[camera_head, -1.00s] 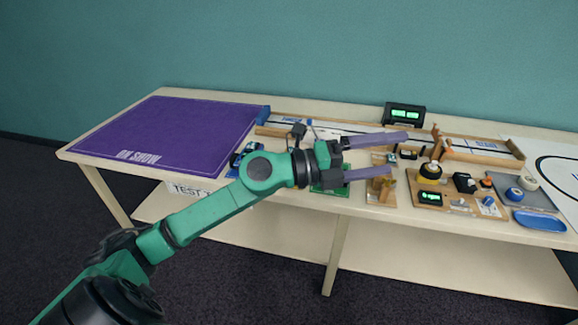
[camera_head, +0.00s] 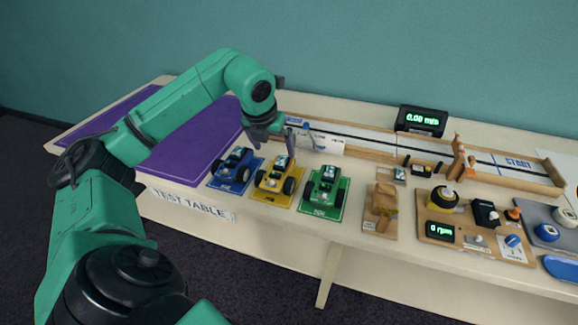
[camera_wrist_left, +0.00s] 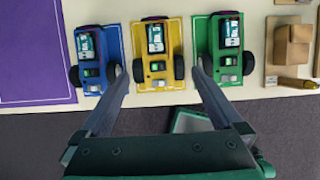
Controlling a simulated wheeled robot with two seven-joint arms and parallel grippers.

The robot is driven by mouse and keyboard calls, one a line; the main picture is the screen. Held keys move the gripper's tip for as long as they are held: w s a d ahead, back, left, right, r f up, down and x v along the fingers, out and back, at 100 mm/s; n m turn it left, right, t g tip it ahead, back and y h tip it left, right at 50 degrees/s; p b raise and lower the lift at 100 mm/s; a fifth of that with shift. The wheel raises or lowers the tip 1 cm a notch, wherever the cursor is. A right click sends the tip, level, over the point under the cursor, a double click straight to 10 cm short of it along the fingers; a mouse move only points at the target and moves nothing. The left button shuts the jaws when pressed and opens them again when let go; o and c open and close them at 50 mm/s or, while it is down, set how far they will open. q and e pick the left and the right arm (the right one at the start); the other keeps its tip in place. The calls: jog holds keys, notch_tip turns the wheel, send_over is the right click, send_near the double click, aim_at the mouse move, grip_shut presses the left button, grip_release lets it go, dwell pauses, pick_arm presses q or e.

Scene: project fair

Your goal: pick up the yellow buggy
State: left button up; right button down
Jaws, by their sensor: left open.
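The yellow buggy (camera_head: 276,174) sits on a yellow mat (camera_head: 258,193) at the table's front edge, between the blue buggy (camera_head: 236,165) and the green buggy (camera_head: 323,186). In the left wrist view the yellow buggy (camera_wrist_left: 157,62) lies between and beyond my open fingers, with the blue buggy (camera_wrist_left: 91,62) left and the green buggy (camera_wrist_left: 227,60) right. My left gripper (camera_head: 284,147) points down above and behind the yellow buggy, apart from it as far as I can tell. Its fingers (camera_wrist_left: 159,78) are open and empty. My right gripper is not in view.
A purple mat (camera_head: 185,145) covers the table's left end. A wooden track (camera_head: 380,150) with a display (camera_head: 421,120) runs along the back. A wooden block stand (camera_head: 380,212) and a gauge board (camera_head: 470,236) stand to the right.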

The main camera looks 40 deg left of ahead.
pick_arm(q)
send_near(278, 168)
jog(key=shift+s+d+f+p, duration=0.1)
jog(key=shift+d+f+p, duration=0.05)
jog(key=shift+f, duration=0.45)
jog(key=shift+d+f+p, duration=0.1)
jog(key=shift+f+p, duration=0.05)
jog(key=shift+f, duration=0.45)
jog(key=x, duration=0.2)
jog(key=p+x, duration=0.1)
jog(key=x, duration=0.4)
jog(key=shift+w+a+r, duration=0.2)
jog(key=shift+w, duration=0.15)
jog(key=shift+w+a+f, duration=0.1)
jog(key=shift+w+f, duration=0.1)
jog(key=shift+f, duration=0.15)
jog(key=shift+r, duration=0.1)
jog(key=c, duration=1)
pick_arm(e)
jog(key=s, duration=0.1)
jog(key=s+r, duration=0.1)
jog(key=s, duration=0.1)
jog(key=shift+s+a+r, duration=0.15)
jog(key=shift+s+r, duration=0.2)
